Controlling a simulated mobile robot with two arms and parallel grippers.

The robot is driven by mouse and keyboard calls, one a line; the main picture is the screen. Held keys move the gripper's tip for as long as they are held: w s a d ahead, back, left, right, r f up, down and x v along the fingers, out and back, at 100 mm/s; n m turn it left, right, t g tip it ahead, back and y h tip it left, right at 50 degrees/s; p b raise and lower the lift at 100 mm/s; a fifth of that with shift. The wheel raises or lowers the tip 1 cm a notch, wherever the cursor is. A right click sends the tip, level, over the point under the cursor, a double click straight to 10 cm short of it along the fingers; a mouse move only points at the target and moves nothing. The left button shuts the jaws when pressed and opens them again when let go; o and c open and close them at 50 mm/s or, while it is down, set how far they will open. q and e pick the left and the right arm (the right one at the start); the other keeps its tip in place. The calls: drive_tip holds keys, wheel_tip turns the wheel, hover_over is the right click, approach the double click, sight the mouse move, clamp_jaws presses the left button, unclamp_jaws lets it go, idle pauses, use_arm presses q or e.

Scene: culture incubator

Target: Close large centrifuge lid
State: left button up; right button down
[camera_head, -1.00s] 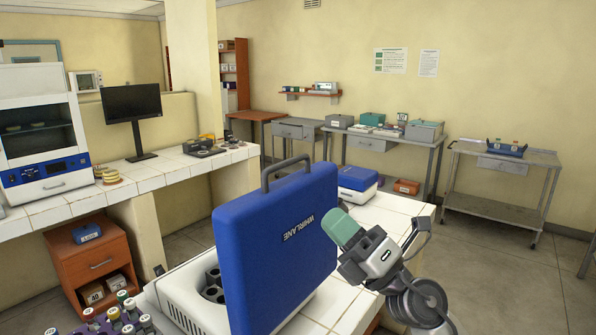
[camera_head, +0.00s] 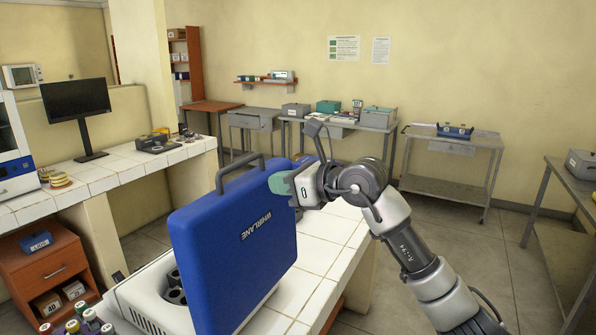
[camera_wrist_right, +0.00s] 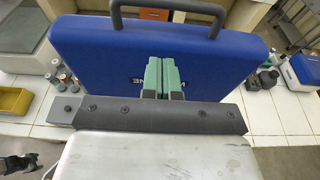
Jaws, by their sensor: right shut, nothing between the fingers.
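The large centrifuge (camera_head: 150,303) is a white box on the tiled bench, with dark rotor wells (camera_head: 175,285) partly in view. Its blue lid (camera_head: 225,250), marked WHIRLANE, stands open and upright, with a grey handle (camera_head: 240,168) along its top edge. My right gripper (camera_head: 281,183) is shut and empty, its green fingertips at the upper right part of the lid's outer face. In the right wrist view the shut green fingers (camera_wrist_right: 163,78) lie in front of the blue lid (camera_wrist_right: 100,60), over its lettering. I cannot tell whether they touch it.
Tubes with coloured caps (camera_head: 85,322) stand at the lower left beside the centrifuge. The tiled bench (camera_head: 315,255) is clear right of the lid. A monitor (camera_head: 77,105) stands on the left counter, and a grey cart (camera_head: 455,150) stands at the back right.

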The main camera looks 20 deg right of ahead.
sight(264, 182)
drive_tip(key=w+a+r+p, duration=0.1)
drive_tip(key=w+a+p, duration=0.2)
drive_tip(key=w+a, duration=0.1)
drive_tip(key=shift+w+a+r, duration=0.15)
drive_tip(key=shift+w, duration=0.5)
